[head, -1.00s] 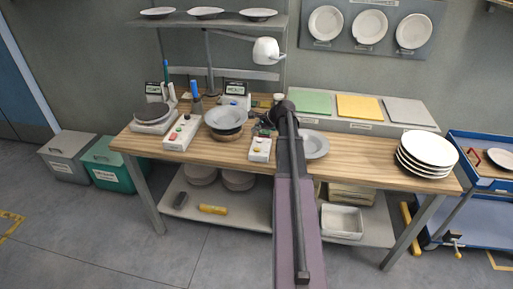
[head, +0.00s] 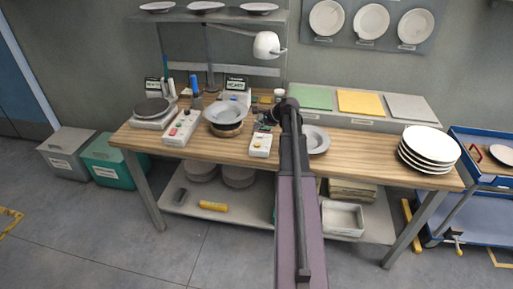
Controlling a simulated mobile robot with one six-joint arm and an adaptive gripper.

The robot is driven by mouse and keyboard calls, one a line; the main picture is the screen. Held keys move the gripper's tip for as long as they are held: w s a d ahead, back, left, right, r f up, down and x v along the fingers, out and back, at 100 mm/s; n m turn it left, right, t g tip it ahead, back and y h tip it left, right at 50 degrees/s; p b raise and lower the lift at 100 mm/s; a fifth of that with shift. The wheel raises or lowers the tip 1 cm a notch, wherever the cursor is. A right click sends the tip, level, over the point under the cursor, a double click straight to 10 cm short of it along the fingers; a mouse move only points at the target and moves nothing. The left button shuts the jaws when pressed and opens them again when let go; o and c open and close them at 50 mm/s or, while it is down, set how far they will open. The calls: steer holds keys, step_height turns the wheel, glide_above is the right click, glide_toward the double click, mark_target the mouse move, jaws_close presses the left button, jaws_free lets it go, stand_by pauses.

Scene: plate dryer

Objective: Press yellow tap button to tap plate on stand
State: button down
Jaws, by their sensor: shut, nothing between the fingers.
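A small white control box (head: 261,144) sits at the front of the wooden bench (head: 350,146), with a small yellow button (head: 258,147) on its top. A grey-white plate (head: 224,112) rests on a round stand (head: 226,129) to the left of that box. My arm reaches up the middle of the head view to the bench. My gripper (head: 265,121) is shut and empty. It is above the bench, just behind the control box and right of the plate. Its fingertips are small and partly blended with the things behind them.
Another control box (head: 182,127) and a scale (head: 154,113) stand left of the stand. A plate (head: 315,140) lies partly behind my arm. A plate stack (head: 427,149) stands at the right end. A lamp (head: 267,45) hangs above. Bare bench lies before the stack.

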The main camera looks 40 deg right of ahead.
mark_target(255, 143)
steer(key=shift+f+b, duration=3.2)
steer(key=shift+f, duration=0.35)
steer(key=shift+f+b, duration=0.85)
steer(key=shift+b, duration=0.05)
steer(key=shift+r, duration=0.1)
steer(key=shift+r+p, duration=0.8)
steer(key=shift+p, duration=0.15)
step_height(255, 143, up, 5)
steer(key=p, duration=0.5)
stand_by(0.3)
stand_by(0.9)
